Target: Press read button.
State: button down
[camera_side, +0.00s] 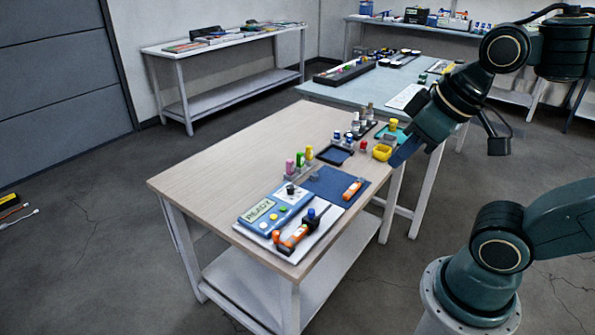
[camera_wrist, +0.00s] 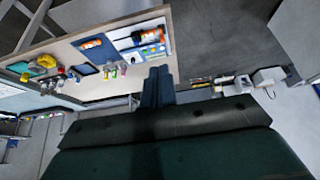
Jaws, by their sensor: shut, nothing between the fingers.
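A blue meter (camera_side: 268,214) with a display reading "READY" lies on a white tray (camera_side: 310,240) near the front of the wooden table. It has small yellow and green buttons (camera_side: 283,209) below the display; I cannot read which is the read button. The meter also shows, small, at the upper middle of the wrist view (camera_wrist: 123,43). My gripper (camera_side: 396,162) is shut and empty, beyond the table's right edge and well away from the meter. In the wrist view its blue fingers (camera_wrist: 158,85) are together.
An orange and black tool (camera_side: 291,240) lies beside the meter. A blue mat (camera_side: 333,183) bears an orange item (camera_side: 352,189). Colored vials (camera_side: 300,161), a dark tray (camera_side: 335,155) and a yellow container (camera_side: 382,152) stand farther back. Bare wood lies left of these.

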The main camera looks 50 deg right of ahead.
jog(key=shift+w, duration=0.15)
jog(key=n+t+y, duration=0.2)
jog(key=n+t, duration=0.1)
jog(key=n, duration=0.8)
send_over(264, 226)
notch_tip(264, 226, down, 24)
jog(key=shift+s+d+r, duration=0.15)
jog(key=shift+s+d, duration=0.15)
jog(key=shift+d, duration=0.05)
jog(key=shift+f, duration=4.4)
